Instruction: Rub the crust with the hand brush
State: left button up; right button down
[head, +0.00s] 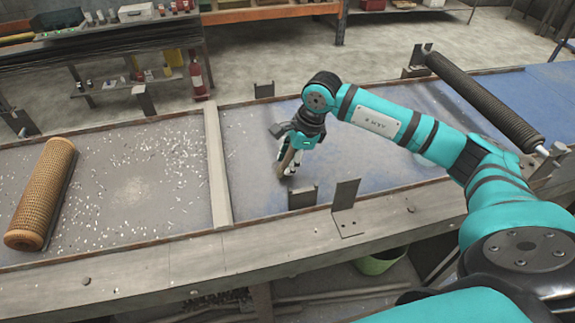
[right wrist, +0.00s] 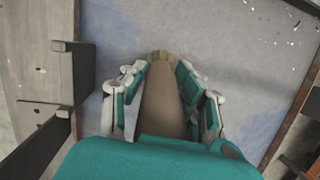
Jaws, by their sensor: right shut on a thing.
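My right gripper (head: 298,148) is shut on the brown hand brush (head: 287,160), above the blue-grey panel right of the wooden divider. In the right wrist view the brush's tan handle (right wrist: 165,105) lies between the two fingers; its bristles cannot be made out. A brown mesh tube (head: 44,195) lies at the far left of the bench. No crust can be clearly told on it from here. White flecks (head: 140,165) and a pale patch (head: 131,192) lie on the left panel, well left of the brush. My left gripper is not in view.
The wooden divider (head: 216,165) crosses the bench between tube and gripper. Metal brackets (head: 345,208) stand along the front edge, near my right gripper. A dark ribbed roller (head: 485,100) lies at the right. The blue panel around the gripper is mostly clear.

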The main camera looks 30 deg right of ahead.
jog(key=shift+w+d+r+p, duration=0.1)
jog(key=shift+w+r+p, duration=0.15)
jog(key=shift+r, duration=0.35)
jog(key=shift+w+r+p, duration=0.1)
jog(key=shift+r+p, duration=0.2)
jog(key=shift+r, duration=0.25)
jog(key=shift+s+r+p, duration=0.15)
jog(key=shift+r+p, duration=0.6)
jog(key=shift+r, duration=1)
